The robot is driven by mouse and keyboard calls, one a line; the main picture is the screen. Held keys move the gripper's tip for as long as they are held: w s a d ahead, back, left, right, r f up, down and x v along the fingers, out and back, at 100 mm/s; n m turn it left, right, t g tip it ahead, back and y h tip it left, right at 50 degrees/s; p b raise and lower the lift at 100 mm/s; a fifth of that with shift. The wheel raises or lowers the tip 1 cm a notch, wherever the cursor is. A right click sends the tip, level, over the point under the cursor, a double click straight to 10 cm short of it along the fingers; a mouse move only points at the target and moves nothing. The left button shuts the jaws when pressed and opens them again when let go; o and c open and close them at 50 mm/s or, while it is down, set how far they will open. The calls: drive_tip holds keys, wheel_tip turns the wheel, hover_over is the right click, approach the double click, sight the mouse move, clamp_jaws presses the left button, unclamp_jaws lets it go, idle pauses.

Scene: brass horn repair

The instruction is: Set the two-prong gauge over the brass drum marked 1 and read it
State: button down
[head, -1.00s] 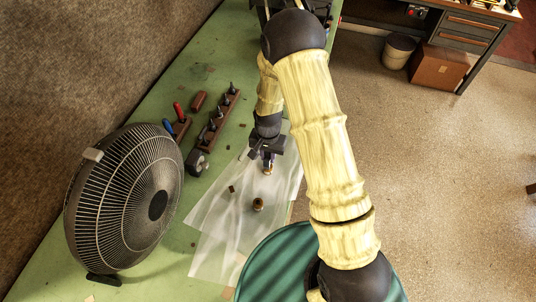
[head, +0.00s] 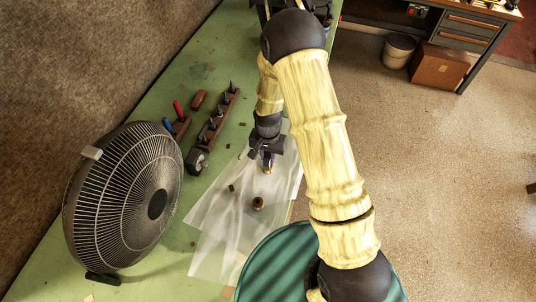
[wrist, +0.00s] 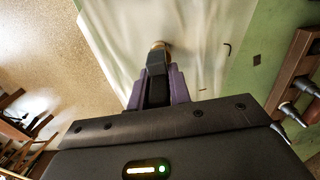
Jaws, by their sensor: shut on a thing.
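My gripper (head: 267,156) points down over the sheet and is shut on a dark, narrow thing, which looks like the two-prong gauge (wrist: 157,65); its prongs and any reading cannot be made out. A small brass drum (head: 268,170) is right at the gauge's lower end in the head view. In the wrist view its brass edge (wrist: 160,45) shows just past the gauge's tip. Whether they touch cannot be told. A second brass drum (head: 258,203) stands apart, nearer the front. No number is legible on either drum.
A translucent sheet (head: 222,215) covers part of the green bench (head: 215,85). A large fan (head: 125,200) stands at the left. A wooden rack (head: 219,117) with several dark-tipped tools and a round dark object (head: 196,161) lie left of my gripper. A green round top (head: 275,265) is in front.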

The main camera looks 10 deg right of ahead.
drive_tip(key=shift+r, duration=0.1)
drive_tip(key=shift+r+p, duration=1.7)
drive_tip(key=shift+r, duration=0.75)
drive_tip(key=shift+f, duration=0.1)
